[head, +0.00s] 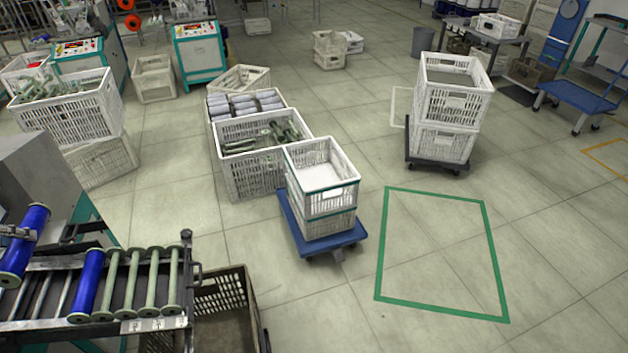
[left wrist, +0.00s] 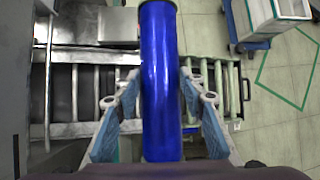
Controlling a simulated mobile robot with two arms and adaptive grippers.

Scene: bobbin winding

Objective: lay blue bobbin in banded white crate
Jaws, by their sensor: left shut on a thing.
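My left gripper (head: 14,233) is at the left edge of the head view, shut on a blue bobbin (head: 32,224) with pale green end flanges. In the left wrist view the blue bobbin (left wrist: 160,75) stands lengthwise between the two fingers of the left gripper (left wrist: 160,125). The banded white crate (head: 334,203), with a green band round it, is on top of another crate on a blue dolly, well to the right of the gripper. Its visible inside looks empty. My right gripper is in neither view.
A rack (head: 135,325) below the gripper holds another blue bobbin (head: 87,285) and several bare green ones. A dark crate (head: 228,318) stands beside it. A white crate (head: 255,180) of green bobbins stands behind the banded crate. The green floor outline (head: 440,310) encloses clear floor.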

